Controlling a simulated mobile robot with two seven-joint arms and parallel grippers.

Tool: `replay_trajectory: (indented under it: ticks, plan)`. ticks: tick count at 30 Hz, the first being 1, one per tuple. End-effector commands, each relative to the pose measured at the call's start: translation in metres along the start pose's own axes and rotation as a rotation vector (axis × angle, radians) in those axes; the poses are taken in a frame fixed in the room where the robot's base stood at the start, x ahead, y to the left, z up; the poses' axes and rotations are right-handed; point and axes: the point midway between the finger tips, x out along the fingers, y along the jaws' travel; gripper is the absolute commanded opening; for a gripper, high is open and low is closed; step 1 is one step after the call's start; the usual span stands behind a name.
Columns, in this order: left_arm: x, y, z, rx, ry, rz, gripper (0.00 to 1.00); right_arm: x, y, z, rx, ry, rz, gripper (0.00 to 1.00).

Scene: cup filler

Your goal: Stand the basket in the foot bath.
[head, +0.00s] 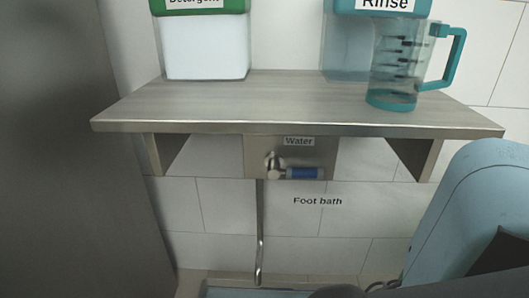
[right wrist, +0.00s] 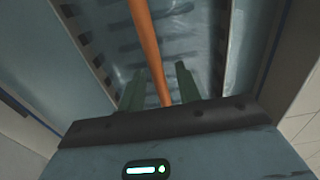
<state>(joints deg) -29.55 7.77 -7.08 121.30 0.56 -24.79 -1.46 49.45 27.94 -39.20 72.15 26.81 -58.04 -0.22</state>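In the right wrist view, my right gripper (right wrist: 158,75) has its two green fingers apart. An orange bar (right wrist: 146,40), which looks like the basket's handle, runs between them, with a gap visible on its left side. Below it is a grey-blue slotted container (right wrist: 110,45); I cannot tell if this is the basket itself or something around it. In the head view, the label "Foot bath" is on the wall, and a blue edge (head: 250,293), probably the foot bath, shows at the bottom. My left gripper is out of view.
A shelf (head: 290,105) carries a detergent container (head: 205,45), a rinse container (head: 345,50) and a teal-handled measuring jug (head: 395,70). Under it are a water tap with a blue lever (head: 305,173) and a downward pipe (head: 261,230). A grey panel (head: 60,150) stands at the left.

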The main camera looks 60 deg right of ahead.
Motion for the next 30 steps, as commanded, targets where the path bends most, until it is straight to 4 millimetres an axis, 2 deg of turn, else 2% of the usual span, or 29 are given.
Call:
replay_trajectory:
  ticks: [11, 14, 24, 30]
  plan:
    - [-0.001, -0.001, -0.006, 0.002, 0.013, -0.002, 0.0, -0.006, 0.0, 0.0, 0.0, 0.001, 0.001, 0.34]
    - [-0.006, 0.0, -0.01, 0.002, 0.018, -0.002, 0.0, -0.018, 0.001, 0.0, 0.0, 0.002, 0.001, 0.34]
    - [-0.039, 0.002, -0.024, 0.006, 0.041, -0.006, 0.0, -0.085, 0.001, -0.001, -0.001, 0.004, 0.002, 0.34]
    - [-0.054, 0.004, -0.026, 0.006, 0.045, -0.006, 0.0, -0.113, 0.0, 0.0, 0.001, 0.002, 0.001, 0.34]
